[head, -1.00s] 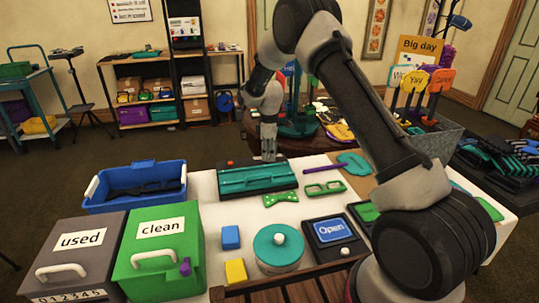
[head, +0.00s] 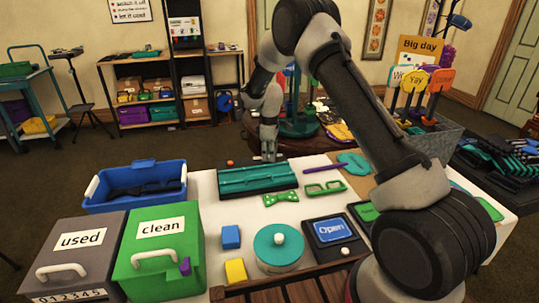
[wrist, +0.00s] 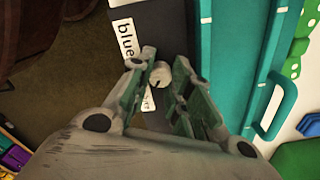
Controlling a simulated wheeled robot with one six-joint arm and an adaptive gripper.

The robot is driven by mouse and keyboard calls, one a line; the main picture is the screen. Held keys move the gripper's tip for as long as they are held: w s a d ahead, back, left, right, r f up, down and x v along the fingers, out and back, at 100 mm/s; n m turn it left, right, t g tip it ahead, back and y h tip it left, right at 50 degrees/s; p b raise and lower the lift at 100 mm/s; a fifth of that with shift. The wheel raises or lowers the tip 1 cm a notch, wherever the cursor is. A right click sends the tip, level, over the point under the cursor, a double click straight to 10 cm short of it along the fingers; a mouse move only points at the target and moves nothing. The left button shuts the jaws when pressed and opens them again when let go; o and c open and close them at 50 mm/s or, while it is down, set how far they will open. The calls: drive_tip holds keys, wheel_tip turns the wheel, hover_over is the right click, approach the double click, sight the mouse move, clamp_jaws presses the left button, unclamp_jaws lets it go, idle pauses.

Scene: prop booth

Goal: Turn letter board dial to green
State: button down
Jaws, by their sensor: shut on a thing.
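The letter board (head: 257,178) is a black-edged case with a teal top at the far edge of the white table. In the wrist view its dark strip (wrist: 175,28) carries a white label reading "blue" (wrist: 125,38) and a second label, mostly hidden by a finger. The dial (wrist: 160,73) is a small pale knob with a dark mark, between those labels and my fingertips. My gripper (wrist: 163,82) is shut on the dial, pointing down at the board's far edge. It also shows in the head view (head: 268,152). The dial's exact setting is unclear.
A blue crate (head: 137,203) and grey "used" (head: 75,262) and green "clean" (head: 150,270) boxes stand left.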

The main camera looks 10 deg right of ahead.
drive_tip(key=m, duration=0.5)
drive_tip(key=shift+m, duration=0.4)
drive_tip(key=m, duration=0.4)
drive_tip(key=shift+m, duration=0.7)
drive_tip(key=c, duration=1.5)
unclamp_jaws()
drive_tip(key=shift+c, duration=0.2)
drive_tip(key=shift+r, duration=0.1)
wheel_tip(320, 180, up, 12)
